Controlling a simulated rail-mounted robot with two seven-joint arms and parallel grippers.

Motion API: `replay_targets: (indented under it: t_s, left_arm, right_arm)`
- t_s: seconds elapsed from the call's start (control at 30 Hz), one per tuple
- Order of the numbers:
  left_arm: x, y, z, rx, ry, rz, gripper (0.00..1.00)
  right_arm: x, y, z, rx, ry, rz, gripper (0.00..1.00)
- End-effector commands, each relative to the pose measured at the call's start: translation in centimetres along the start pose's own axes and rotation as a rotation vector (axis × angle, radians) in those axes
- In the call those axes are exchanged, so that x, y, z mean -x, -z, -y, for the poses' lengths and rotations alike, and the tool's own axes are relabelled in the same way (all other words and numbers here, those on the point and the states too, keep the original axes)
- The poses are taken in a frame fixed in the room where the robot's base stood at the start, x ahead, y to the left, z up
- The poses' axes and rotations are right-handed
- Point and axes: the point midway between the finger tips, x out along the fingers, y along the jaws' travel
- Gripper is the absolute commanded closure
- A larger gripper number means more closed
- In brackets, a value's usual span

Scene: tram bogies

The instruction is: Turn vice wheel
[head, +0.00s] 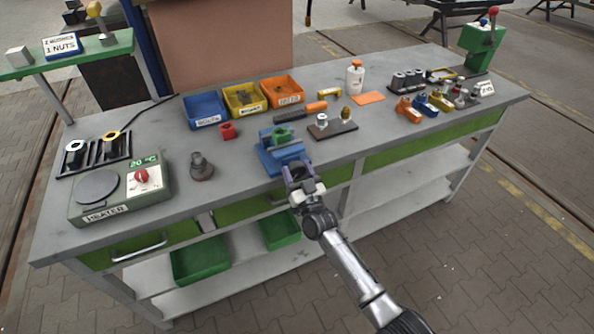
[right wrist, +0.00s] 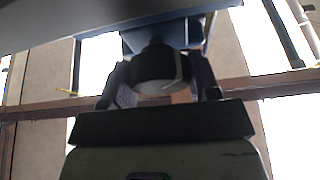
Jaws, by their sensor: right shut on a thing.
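The blue vice (head: 270,162) stands at the front edge of the workbench, with a green part (head: 281,137) at its top. My right gripper (head: 299,173) reaches up to the vice's front from below right. In the right wrist view its two fingers (right wrist: 160,85) stand on either side of a dark round vice wheel (right wrist: 158,64) and are shut on it. The wheel is mostly hidden by the gripper in the head view. The vice's blue underside (right wrist: 165,30) shows above the wheel in the wrist view. My left gripper is not in view.
Blue (head: 206,111), yellow (head: 244,98) and orange (head: 282,91) bins stand behind the vice. A heater (head: 120,192) stands at the left. A dark block with fittings (head: 332,130) is right of the vice. Green trays (head: 200,260) sit on the shelf below.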

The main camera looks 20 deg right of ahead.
Motion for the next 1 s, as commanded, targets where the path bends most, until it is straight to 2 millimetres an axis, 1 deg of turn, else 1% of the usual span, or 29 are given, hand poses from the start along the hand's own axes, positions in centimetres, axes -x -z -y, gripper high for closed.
replay_targets:
  t_s: [0.27,0.8,1.0]
  left_arm:
    - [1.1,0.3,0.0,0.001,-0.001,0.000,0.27]
    - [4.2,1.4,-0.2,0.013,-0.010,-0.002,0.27]
    - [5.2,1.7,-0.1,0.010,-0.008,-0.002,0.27]
  right_arm:
    - [-0.1,0.2,0.1,-0.137,-0.058,0.000,0.68]
    - [-0.1,0.3,0.1,-0.599,-0.249,0.000,0.68]
    - [-0.1,0.2,0.0,-0.742,-0.308,0.000,0.68]
